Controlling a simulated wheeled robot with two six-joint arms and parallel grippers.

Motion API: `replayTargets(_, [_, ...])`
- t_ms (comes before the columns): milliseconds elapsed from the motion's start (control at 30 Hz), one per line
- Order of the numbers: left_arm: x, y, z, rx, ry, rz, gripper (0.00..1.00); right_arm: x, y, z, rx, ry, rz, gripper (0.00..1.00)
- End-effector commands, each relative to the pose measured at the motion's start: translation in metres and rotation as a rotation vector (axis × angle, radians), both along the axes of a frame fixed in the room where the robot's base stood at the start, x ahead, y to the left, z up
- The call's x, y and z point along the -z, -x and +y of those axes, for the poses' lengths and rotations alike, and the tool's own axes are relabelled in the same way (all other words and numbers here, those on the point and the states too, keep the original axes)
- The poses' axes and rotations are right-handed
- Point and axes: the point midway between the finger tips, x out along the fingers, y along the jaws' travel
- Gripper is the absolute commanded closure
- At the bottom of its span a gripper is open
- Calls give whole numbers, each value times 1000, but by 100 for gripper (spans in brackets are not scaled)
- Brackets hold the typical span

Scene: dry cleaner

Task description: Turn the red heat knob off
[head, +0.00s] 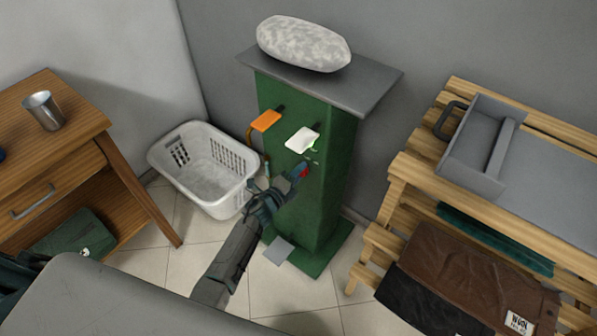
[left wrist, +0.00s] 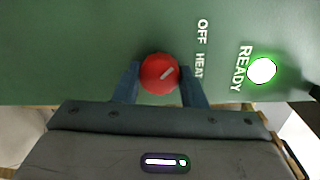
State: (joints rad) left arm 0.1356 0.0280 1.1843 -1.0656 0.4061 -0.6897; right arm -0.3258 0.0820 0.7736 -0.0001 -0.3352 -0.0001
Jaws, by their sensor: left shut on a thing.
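The red heat knob (left wrist: 160,74) is on the front of the green pedestal (head: 333,190). In the left wrist view its pale pointer line is slanted, toward the upper right of that picture. The words OFF and HEAT are printed to its right. My left gripper (head: 302,174) is at the knob with one finger on each side, shut on it. In the head view only a small red part of the knob shows beside the fingers. A green light (left wrist: 262,70) marked READY glows. My right gripper is not in view.
An orange lever (head: 265,121) and a white lever (head: 302,140) stick out above the knob. A grey pedal (head: 279,250) is at the base. A white basket (head: 159,157) stands left, a wooden table (head: 75,94) farther left, and a slatted wooden rack (head: 403,168) right.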

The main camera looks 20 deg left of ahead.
Motion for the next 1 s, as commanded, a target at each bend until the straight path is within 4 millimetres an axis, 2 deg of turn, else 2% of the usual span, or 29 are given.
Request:
replayTargets(500, [0, 0, 0, -1, 17, 7, 85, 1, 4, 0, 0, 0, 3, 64])
replayTargets(533, [0, 0, 0, -1, 17, 7, 57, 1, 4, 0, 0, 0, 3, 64])
replayTargets(600, [0, 0, 0, -1, 17, 7, 43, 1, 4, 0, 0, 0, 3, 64])
replayTargets(633, [0, 0, 0, -1, 16, 7, 40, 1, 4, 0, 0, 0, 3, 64])
replayTargets(867, [0, 0, 0, 0, 16, 6, 40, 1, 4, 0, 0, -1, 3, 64])
replayTargets(1000, [0, 7, 3, 0, 15, 7, 40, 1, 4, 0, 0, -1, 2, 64])
